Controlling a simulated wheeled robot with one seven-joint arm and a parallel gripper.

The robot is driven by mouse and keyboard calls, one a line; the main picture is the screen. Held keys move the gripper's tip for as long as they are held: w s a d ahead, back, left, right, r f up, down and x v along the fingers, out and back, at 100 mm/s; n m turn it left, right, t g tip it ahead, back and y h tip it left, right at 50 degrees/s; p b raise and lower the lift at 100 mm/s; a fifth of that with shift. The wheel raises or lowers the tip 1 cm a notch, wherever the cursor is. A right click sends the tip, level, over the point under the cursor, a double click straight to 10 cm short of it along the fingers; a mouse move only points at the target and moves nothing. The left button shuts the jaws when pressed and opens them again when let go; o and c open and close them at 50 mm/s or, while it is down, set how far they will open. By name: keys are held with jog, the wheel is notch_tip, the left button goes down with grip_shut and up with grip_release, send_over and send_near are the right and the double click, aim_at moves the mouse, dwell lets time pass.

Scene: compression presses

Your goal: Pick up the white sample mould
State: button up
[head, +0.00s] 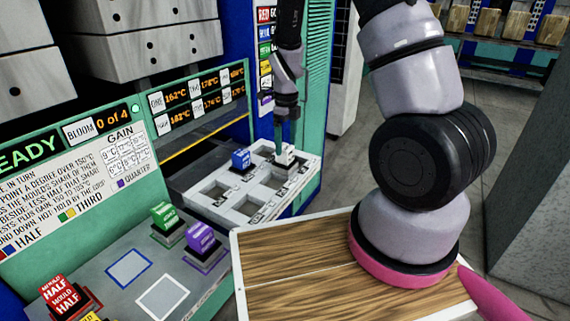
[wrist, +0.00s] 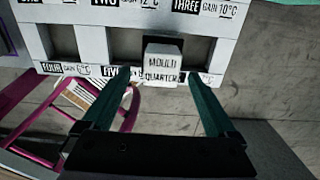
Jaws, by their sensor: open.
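The white sample mould (head: 285,156) is a small block at the far right part of the grey-white press tray (head: 213,207). In the wrist view the white mould (wrist: 163,66) reads "MOULD QUARTER" and shows between my finger tips. My gripper (wrist: 160,75) is open, with one finger to each side of the mould in the picture and a gap at each side. In the head view my gripper (head: 284,137) points down just over the mould. I cannot tell whether the fingers are down beside it or still above it.
A blue mould (head: 241,159) sits close to the left of the white one. Green (head: 163,214), purple (head: 200,237) and red (head: 65,294) moulds stand on the nearer bench. A wooden board (head: 300,270) lies in front. Other tray pockets are empty.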

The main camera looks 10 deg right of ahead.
aim_at(285, 146)
jog(key=f, duration=0.4)
jog(key=shift+w+a+f, duration=0.1)
jog(key=shift+w+f, duration=0.15)
jog(key=shift+f, duration=0.15)
grip_shut()
